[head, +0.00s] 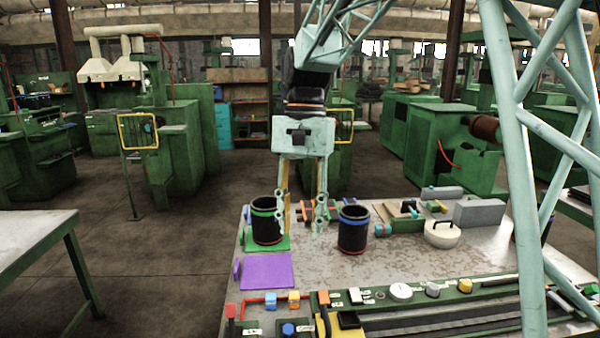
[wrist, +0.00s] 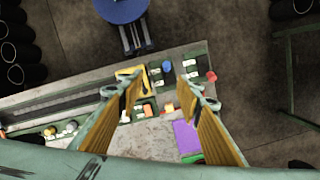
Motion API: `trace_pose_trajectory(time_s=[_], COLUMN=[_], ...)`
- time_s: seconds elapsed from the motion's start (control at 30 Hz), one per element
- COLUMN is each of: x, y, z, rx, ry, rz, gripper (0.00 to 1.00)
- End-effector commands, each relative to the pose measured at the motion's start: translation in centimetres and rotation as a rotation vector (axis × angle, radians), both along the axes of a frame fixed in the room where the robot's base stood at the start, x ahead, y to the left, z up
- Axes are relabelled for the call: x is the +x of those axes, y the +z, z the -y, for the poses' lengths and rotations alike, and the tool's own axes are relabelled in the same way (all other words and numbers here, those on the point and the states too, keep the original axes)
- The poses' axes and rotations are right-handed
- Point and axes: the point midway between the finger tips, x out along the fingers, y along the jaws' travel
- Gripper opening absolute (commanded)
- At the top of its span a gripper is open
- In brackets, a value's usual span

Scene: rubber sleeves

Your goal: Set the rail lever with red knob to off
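A small red knob (head: 230,311) stands at the left end of the green rail along the table's front edge. It also shows in the wrist view (wrist: 211,76), right of the blue knob. I cannot tell from the pictures which setting its lever is in. My gripper (head: 300,218) hangs pointing down over the table, behind the rail, between two black sleeves. In the wrist view its two fingers (wrist: 163,92) are spread apart with nothing between them. The red knob is beyond the right fingertip, apart from it.
Blue knobs (head: 288,329), an orange knob (head: 294,298) and an orange-red block (head: 323,297) share the rail. Black sleeves (head: 266,222) (head: 354,230) stand beside my gripper. A purple mat (head: 266,271) lies flat behind the red knob. A white lidded pot (head: 442,234) stands to the right.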

Motion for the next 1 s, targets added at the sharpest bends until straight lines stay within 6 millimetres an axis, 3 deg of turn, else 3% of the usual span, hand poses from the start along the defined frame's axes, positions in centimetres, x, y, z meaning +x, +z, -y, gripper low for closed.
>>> trace_pose_trajectory(time_s=[0.43, 1.0], x=[-5.2, -12.4], y=[3.7, 6.5], z=[4.9, 10.3], rx=[0.017, 0.023], ry=[0.042, 0.1], rz=[0.084, 0.19], gripper=[0.33, 0.33])
